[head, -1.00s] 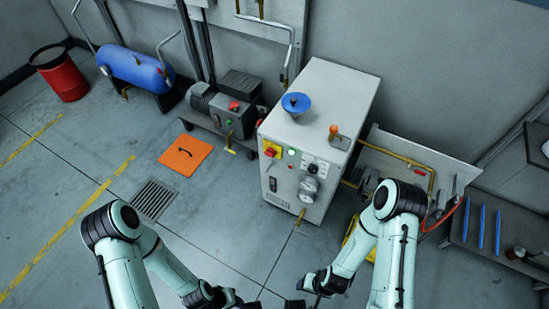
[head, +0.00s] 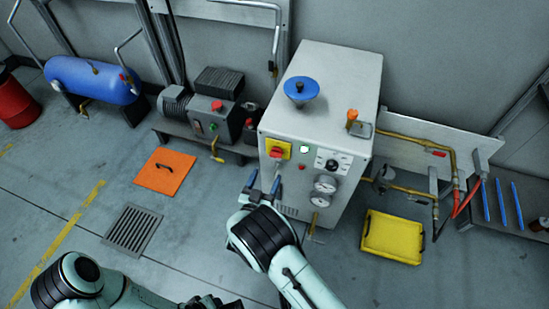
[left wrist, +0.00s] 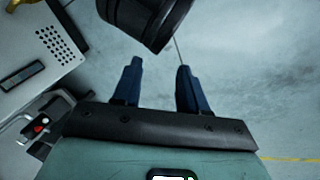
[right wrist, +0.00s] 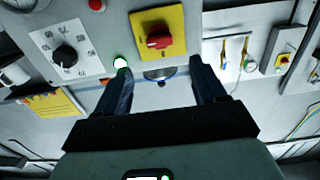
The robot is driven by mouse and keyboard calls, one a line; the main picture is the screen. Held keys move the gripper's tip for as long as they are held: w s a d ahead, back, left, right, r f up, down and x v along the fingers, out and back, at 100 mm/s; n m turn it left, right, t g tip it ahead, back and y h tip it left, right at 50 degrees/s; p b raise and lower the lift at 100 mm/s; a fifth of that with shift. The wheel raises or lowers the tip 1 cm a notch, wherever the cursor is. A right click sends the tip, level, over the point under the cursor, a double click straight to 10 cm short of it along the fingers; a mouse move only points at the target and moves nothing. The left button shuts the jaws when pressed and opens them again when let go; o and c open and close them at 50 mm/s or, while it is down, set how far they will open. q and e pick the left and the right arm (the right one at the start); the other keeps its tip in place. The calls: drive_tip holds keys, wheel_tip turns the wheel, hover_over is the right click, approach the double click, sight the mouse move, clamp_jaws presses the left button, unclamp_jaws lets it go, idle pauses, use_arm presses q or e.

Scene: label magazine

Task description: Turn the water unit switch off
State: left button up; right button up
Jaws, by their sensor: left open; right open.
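A white cabinet (head: 345,75) carries a red rotary switch (head: 277,153) on a yellow plate (head: 286,147) at the upper left of its front panel. In the right wrist view the red switch (right wrist: 159,38) lies just beyond my fingertips, with a gap. My right gripper (head: 264,183) is open and empty, in front of and below the switch; its fingers also show in the right wrist view (right wrist: 160,85). My left gripper (left wrist: 155,85) is open and empty over the floor; in the head view its arm is low at the bottom left. No label naming the unit is readable.
Beside the switch are a lit green lamp (head: 304,149), a black dial (head: 332,165) and gauges (head: 325,184). A blue funnel (head: 301,90) tops the cabinet. A grey motor unit (head: 213,115) stands left, a yellow tray (head: 393,238) lies right. Floor in front is mostly clear.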

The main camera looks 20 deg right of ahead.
sight(275, 157)
use_arm(q)
drive_tip(key=shift+t, duration=0.5)
drive_tip(key=w, duration=0.1)
drive_tip(key=w+a+f+b, duration=0.1)
drive_tip(key=w+f, duration=0.1)
drive_tip(key=shift+a+b, duration=0.3)
drive_tip(key=shift+a, duration=0.05)
use_arm(e)
drive_tip(key=x, duration=0.9)
drive_tip(key=shift+w+d, duration=0.25)
drive_tip(key=shift+w, duration=0.05)
drive_tip(key=shift+f, duration=0.1)
drive_tip(key=c, duration=1)
